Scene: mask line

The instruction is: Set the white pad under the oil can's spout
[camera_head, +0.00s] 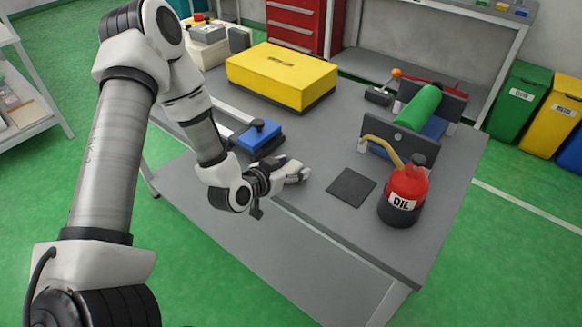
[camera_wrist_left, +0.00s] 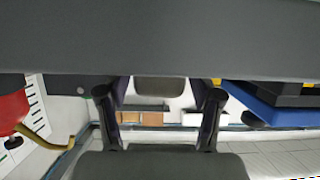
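The red oil can (camera_head: 404,190) has a black base, a black cap and a label. It stands at the right front of the grey table, and its yellow spout (camera_head: 378,143) reaches out to the left. A dark grey square (camera_head: 352,187) lies flat left of the can, in front of the spout. I see no clearly white pad. My left gripper (camera_head: 301,172) is low over the table, left of the dark square and apart from the can. In the left wrist view its two dark fingers (camera_wrist_left: 160,96) stand apart, with nothing clearly gripped. My right gripper does not show.
A blue block (camera_head: 258,136) lies behind my left gripper, and a yellow box (camera_head: 281,76) stands farther back. A holder with a green roll (camera_head: 418,106) stands behind the spout. The grey table (camera_head: 318,205) is bare near its front edge.

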